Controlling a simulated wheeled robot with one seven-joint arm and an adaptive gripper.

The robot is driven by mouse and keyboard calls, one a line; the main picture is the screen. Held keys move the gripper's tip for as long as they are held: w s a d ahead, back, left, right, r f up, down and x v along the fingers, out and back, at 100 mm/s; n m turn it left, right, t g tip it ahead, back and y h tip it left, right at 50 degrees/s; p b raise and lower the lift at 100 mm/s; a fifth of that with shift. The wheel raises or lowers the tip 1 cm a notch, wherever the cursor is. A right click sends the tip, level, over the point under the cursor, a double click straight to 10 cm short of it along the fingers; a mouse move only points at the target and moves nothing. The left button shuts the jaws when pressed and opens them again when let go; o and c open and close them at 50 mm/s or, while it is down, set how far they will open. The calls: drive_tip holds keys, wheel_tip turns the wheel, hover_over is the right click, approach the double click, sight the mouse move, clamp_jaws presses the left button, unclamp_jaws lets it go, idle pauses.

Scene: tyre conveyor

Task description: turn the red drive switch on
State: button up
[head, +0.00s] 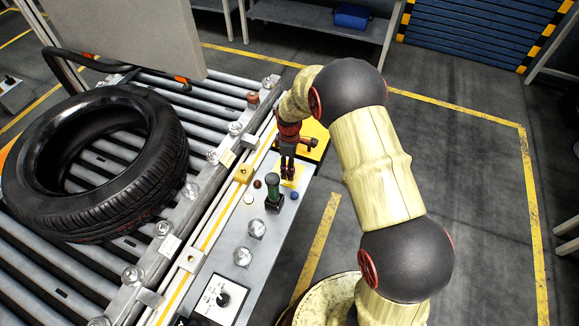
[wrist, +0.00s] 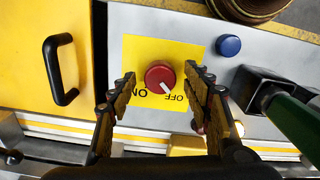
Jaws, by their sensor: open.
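The red drive switch (wrist: 159,73) is a round knob on a yellow plate (wrist: 140,47) lettered ON at lower left and OFF at lower right. A white mark on the knob points to the lower right, toward OFF. My gripper (wrist: 160,77) is open, with one fingertip on each side of the knob; gaps show between the fingers and the knob.
A green-handled lever (head: 273,190) stands close beside my gripper; it also shows in the wrist view (wrist: 292,120). A blue button (wrist: 229,45) and a yellow cover with a black handle (wrist: 58,70) flank the plate. A tyre (head: 95,165) lies on the roller conveyor at left.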

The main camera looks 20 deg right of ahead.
drive_tip(key=shift+c, duration=0.2)
drive_tip(key=c, duration=1.1)
